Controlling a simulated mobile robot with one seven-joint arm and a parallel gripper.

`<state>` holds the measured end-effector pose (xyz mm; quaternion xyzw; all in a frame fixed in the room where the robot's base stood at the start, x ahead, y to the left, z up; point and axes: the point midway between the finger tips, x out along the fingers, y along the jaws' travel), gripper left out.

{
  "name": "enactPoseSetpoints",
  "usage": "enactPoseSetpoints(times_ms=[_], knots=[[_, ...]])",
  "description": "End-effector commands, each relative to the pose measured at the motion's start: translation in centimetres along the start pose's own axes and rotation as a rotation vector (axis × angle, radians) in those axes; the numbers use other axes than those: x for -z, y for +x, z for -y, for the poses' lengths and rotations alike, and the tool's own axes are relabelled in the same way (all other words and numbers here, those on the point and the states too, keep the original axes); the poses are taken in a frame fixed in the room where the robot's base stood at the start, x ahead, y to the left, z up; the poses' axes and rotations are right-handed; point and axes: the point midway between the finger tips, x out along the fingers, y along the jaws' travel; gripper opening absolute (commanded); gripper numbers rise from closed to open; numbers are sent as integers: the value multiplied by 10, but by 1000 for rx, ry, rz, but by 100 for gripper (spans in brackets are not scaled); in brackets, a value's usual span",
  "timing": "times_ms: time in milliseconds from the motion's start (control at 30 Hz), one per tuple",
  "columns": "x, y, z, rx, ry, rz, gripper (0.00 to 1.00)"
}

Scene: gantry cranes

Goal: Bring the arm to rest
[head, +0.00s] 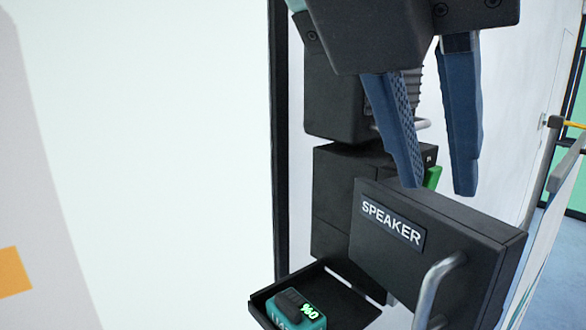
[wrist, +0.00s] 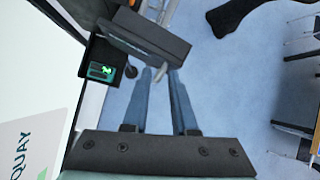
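My gripper (head: 439,188) hangs from the top of the head view with its two blue fingers pointing down. The fingertips are clearly apart, and nothing shows between them. It is above the black panel marked SPEAKER (head: 480,236), in front of the black housing behind. In the wrist view, my gripper (wrist: 160,72) is also open and empty, with the fingers reaching toward the dark panel (wrist: 150,38). Whether the fingertips touch anything is hard to tell, but I see no contact in the head view.
A grey handle (head: 432,290) sticks out from the SPEAKER panel. Below left, a black tray (head: 350,309) holds a teal device (head: 298,312) with a lit green display. A white wall (head: 170,130) fills the left. Blue floor and stools (wrist: 300,80) show right in the wrist view.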

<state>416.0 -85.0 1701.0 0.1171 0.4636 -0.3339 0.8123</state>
Motion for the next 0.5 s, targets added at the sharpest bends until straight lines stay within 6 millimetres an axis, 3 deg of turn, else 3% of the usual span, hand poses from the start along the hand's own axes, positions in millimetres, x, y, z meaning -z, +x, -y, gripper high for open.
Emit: enactPoseSetpoints(times_ms=[33, 200, 333, 500], knots=[[-8, 20, 2, 36, -95, 91, 26], [-52, 46, 8, 221, -506, 420, 26], [-76, 50, 6, 446, -827, 632, 26], [-87, 42, -8, 824, -1223, 843, 26]])
